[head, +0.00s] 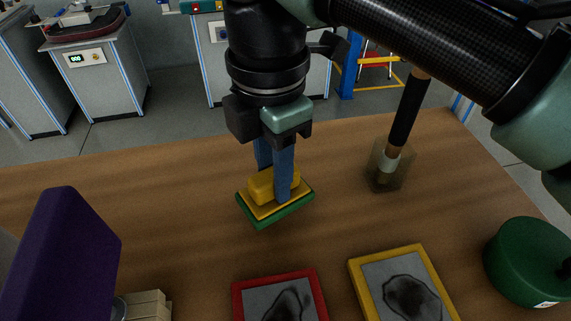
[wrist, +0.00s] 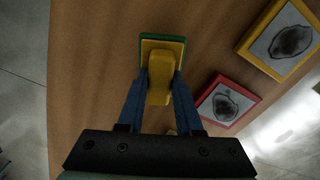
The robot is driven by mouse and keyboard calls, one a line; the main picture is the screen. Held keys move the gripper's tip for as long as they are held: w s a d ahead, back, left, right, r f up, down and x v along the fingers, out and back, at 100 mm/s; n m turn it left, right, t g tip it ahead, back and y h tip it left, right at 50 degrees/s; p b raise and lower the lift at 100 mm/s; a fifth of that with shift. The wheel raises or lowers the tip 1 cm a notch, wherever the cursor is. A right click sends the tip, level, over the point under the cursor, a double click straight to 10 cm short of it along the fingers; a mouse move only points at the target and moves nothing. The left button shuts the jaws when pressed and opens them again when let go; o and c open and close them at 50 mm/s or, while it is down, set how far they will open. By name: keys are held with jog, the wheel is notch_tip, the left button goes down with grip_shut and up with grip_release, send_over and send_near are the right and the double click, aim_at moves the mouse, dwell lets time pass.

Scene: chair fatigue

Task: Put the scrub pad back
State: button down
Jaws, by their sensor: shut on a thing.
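The scrub pad (head: 274,205) has a yellow block handle on a yellow plate with a green pad underneath. My gripper (head: 274,185) has blue fingers shut on the yellow handle, one on each side. The pad is at the middle of the wooden table; I cannot tell whether it touches the tabletop or hangs just above it. In the wrist view the scrub pad (wrist: 160,60) sits between the fingertips of my gripper (wrist: 160,85), its green edge showing at the far end.
A red-framed tile (head: 238,300) and a yellow-framed tile (head: 420,254) with dark stains lie in front. A clear holder with a black-handled tool (head: 404,115) stands right, a green round container (head: 525,262) at front right, a purple block (head: 60,255) at front left. The table's (head: 160,185) left-middle is clear.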

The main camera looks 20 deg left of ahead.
jog(key=shift+f, duration=1.2)
jog(key=shift+f, duration=0.15)
jog(key=c, duration=0.6)
grip_release()
notch_tip(320, 180, up, 12)
jog(key=p, duration=0.2)
jog(key=shift+p, duration=0.35)
